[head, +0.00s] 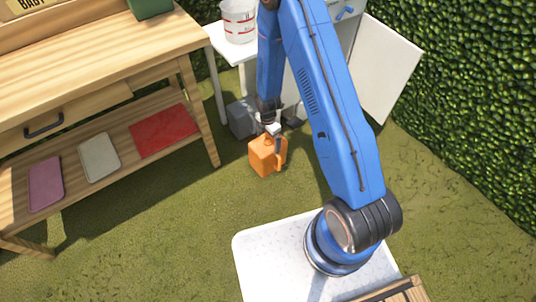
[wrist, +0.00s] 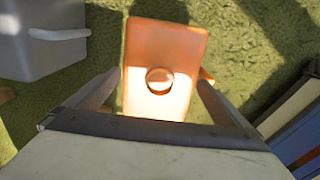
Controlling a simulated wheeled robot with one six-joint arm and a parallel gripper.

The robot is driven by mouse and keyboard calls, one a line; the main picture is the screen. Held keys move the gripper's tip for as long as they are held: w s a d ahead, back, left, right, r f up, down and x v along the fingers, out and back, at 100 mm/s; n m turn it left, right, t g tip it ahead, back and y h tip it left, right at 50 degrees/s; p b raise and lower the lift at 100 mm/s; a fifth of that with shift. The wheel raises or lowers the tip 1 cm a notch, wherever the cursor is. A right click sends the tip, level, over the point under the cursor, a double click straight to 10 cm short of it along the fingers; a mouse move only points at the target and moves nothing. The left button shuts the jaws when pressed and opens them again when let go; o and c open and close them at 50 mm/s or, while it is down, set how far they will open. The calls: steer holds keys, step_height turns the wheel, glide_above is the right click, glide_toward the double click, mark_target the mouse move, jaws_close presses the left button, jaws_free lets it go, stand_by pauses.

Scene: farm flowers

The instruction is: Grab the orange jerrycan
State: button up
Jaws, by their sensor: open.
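The orange jerrycan (head: 265,157) stands on the grass right below my gripper (head: 272,131) in the head view. In the wrist view the jerrycan (wrist: 165,55) is seen from above, with its round cap near the middle of its top. My gripper (wrist: 153,98) is open, with one finger on each side of the jerrycan's near end in the picture. I cannot tell whether the fingers touch it or how far down they reach.
A grey container (wrist: 40,35) stands close to the left; it also shows behind my gripper in the head view (head: 241,119). A wooden workbench (head: 190,85) stands at left. A white table (head: 222,45) with a bucket (head: 239,20) is behind. Open grass (head: 160,235) lies in front.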

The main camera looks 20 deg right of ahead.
steer(key=shift+f, duration=0.15)
steer(key=shift+c, duration=0.6)
steer(key=c, duration=1.2)
steer(key=shift+c, duration=0.2)
